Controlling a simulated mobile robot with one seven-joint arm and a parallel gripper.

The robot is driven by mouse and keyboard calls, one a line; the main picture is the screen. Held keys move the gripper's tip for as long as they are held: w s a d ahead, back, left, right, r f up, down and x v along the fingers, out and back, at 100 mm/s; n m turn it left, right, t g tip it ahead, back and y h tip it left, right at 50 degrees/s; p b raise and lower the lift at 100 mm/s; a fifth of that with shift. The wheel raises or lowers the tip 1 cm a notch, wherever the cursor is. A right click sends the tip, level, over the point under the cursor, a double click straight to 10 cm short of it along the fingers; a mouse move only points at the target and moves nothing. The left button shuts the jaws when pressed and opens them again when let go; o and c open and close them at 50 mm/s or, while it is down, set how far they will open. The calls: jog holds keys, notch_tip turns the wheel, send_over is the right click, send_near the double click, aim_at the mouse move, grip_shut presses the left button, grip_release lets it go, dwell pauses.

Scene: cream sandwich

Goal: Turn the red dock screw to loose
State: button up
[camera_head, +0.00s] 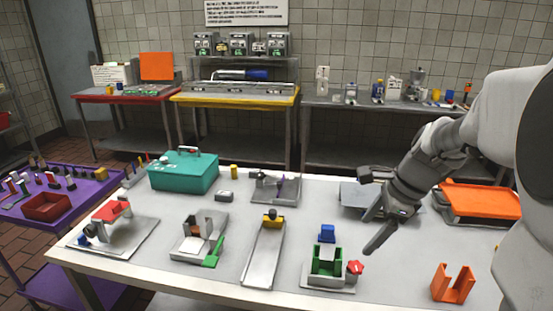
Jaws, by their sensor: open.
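The red dock screw (355,267) is a small red star-shaped knob on the right side of a dock (327,265) with a green inner part and a grey base plate. The dock stands near the front edge of the white table. A blue block (327,233) is at the back of the dock. My gripper (372,230) is open and empty, above and behind the screw, slightly to its right, and apart from it. Its fingers point down and to the left. The screw's turn position is too small to tell.
An orange U-shaped holder (453,284) stands right of the dock, and an orange tray (480,201) lies behind it. A sloped grey ramp with a yellow block (264,250) is on the left. Bare tabletop (400,265) lies between the screw and the orange holder.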

jog(key=w+d+f+m, duration=0.35)
jog(key=d+m, duration=0.25)
jog(key=d, duration=0.2)
jog(key=b, duration=0.1)
send_near(356, 266)
jog(key=shift+m, duration=0.3)
jog(key=x, duration=0.7)
jog(key=shift+f, duration=0.3)
jog(key=c, duration=1.4)
